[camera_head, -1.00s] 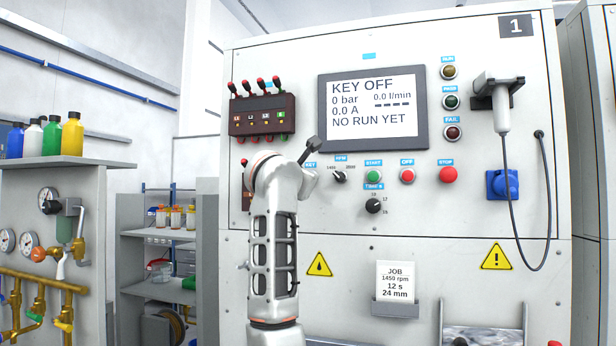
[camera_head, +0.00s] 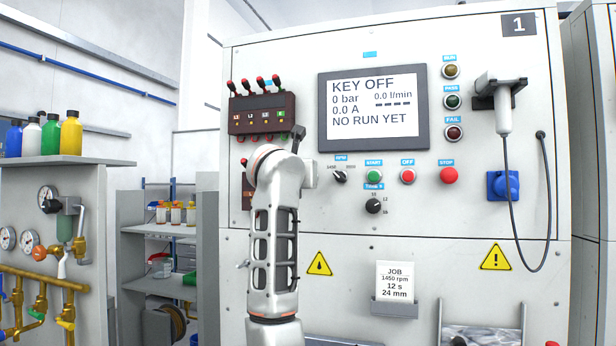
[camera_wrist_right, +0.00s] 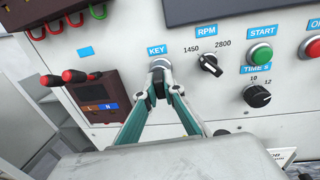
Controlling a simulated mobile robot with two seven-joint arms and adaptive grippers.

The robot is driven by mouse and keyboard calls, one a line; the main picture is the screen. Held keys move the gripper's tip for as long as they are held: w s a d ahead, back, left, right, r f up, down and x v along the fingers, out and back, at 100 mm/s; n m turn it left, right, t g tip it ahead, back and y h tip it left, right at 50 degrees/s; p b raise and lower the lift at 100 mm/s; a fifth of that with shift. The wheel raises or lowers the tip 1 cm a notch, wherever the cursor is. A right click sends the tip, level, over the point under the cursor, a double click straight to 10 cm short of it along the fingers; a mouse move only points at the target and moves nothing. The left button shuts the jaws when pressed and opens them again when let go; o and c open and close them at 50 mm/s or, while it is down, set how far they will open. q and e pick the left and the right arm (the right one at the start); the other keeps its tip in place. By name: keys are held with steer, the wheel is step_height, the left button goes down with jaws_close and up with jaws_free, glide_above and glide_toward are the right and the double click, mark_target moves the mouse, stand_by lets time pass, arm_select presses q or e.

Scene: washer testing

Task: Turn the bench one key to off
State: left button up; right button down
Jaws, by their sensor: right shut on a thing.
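The bench one panel (camera_head: 450,215) carries the number 1 and a screen (camera_head: 372,108) that reads KEY OFF and NO RUN YET. In the right wrist view, the key switch (camera_wrist_right: 158,66) sits under the blue KEY label (camera_wrist_right: 157,50), left of the RPM knob (camera_wrist_right: 208,63). My right gripper (camera_wrist_right: 158,84) is closed around the key, and its fingertips hide most of it. In the head view, my right arm covers the key and its label, and the fingertips are hidden. My left gripper is in neither view.
The START button (camera_head: 374,176), OFF button (camera_head: 408,176) and STOP button (camera_head: 448,175) lie right of the key. A dark switch box (camera_wrist_right: 95,95) with red levers is close on the left. A time knob (camera_head: 373,206) sits below START.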

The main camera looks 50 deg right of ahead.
steer(key=c, duration=2.1)
jaws_free()
steer(key=shift+a, duration=0.1)
steer(key=v, duration=1.2)
